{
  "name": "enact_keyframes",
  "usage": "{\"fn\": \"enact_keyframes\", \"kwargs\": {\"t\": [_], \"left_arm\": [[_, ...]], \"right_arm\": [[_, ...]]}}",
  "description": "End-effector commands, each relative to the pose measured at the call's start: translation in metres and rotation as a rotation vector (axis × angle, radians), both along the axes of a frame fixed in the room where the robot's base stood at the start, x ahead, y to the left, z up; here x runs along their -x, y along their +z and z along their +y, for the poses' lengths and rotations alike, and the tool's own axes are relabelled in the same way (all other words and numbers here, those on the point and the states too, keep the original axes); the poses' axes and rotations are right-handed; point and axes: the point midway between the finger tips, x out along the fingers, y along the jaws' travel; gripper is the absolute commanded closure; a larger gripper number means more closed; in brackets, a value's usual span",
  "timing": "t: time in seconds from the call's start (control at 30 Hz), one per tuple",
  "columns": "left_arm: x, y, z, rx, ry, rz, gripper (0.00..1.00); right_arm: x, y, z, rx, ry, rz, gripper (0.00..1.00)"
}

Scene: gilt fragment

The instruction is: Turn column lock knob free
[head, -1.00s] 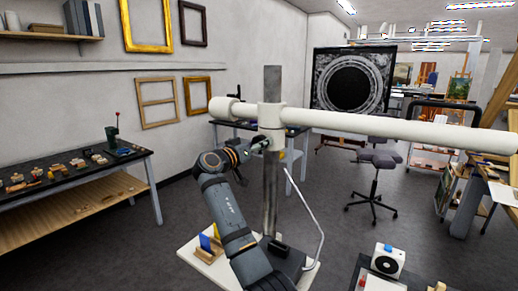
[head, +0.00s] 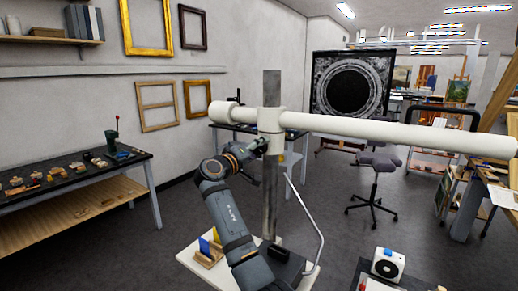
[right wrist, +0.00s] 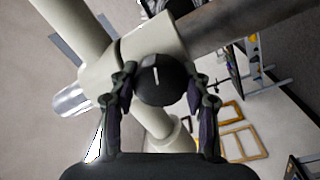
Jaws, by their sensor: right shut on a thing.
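The lock knob (right wrist: 158,82) is a round black knob with a short white mark on its face, on the cream collar (right wrist: 150,38) in the right wrist view. My right gripper (right wrist: 162,90) is shut on it, with one finger on each side. In the head view my right gripper (head: 262,146) reaches the collar (head: 271,120) around the grey upright column (head: 270,190); the knob is hidden there behind the gripper. My left gripper is not in view.
A long cream cross arm (head: 400,133) runs from the collar far to the right. The column stands on a pale base board (head: 190,258) with small blue and yellow pieces. A bench (head: 75,175) with tools is at the left, a stool (head: 378,165) behind right.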

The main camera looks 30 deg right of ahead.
Motion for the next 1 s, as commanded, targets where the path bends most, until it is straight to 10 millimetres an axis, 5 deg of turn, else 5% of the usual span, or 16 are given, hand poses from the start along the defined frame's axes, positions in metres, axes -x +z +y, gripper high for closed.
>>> {"fn": "enact_keyframes", "kwargs": {"t": [0.53,0.57,0.7,1.0], "left_arm": [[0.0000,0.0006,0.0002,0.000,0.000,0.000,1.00],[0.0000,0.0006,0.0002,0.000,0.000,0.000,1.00],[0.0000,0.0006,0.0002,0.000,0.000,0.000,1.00],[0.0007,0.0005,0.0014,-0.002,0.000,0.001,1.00]], "right_arm": [[-0.0005,0.0008,0.0006,0.010,0.002,0.020,0.84],[-0.0005,0.0008,0.0006,0.010,0.002,0.020,0.50],[-0.0004,0.0007,0.0005,0.010,0.002,0.020,0.31],[-0.0001,0.0001,0.0008,0.009,0.001,0.021,0.30]]}}
